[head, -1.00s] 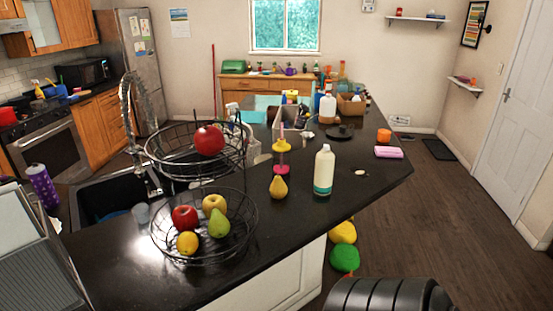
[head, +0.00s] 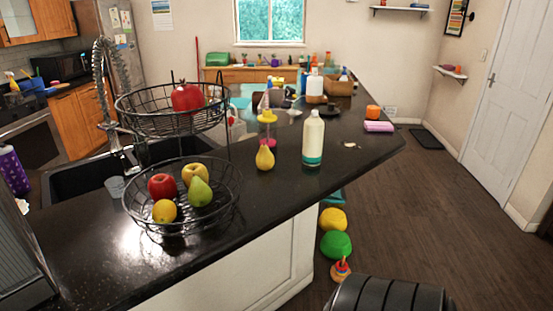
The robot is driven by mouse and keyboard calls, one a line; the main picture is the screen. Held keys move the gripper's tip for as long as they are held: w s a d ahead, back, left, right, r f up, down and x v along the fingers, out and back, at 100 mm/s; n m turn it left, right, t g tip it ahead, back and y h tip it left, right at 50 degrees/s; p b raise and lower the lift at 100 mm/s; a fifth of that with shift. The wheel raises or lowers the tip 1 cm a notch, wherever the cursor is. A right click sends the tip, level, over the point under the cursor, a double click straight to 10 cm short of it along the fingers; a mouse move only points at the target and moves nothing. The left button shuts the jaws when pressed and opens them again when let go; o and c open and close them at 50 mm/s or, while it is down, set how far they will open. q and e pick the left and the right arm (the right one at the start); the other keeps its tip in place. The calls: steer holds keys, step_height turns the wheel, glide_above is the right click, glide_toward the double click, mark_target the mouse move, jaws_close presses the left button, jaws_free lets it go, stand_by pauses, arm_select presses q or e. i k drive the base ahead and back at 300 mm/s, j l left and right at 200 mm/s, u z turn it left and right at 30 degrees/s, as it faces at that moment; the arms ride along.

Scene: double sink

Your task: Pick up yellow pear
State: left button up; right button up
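The yellow pear (head: 265,158) stands upright on the black countertop, to the right of the wire fruit basket and left of a milk bottle (head: 313,139). Nothing touches it from the front. A green pear (head: 200,192) lies in the lower basket. Neither gripper shows in the head view. A dark ribbed part at the bottom right looks like my own arm; its gripper is out of frame.
A pink and yellow item (head: 267,123) stands just behind the pear. The black counter (head: 270,187) is clear in front of it. Coloured objects, including a green one (head: 336,245), lie on the floor.

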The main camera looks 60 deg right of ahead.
mark_target(264, 160)
steer(key=l+z, duration=0.2)
steer(key=z, duration=0.2)
steer(key=l+z, duration=0.2)
steer(key=z, duration=0.2)
steer(key=l+z, duration=0.15)
steer(key=z, duration=0.2)
steer(key=i+l+z, duration=0.1)
steer(key=z, duration=0.3)
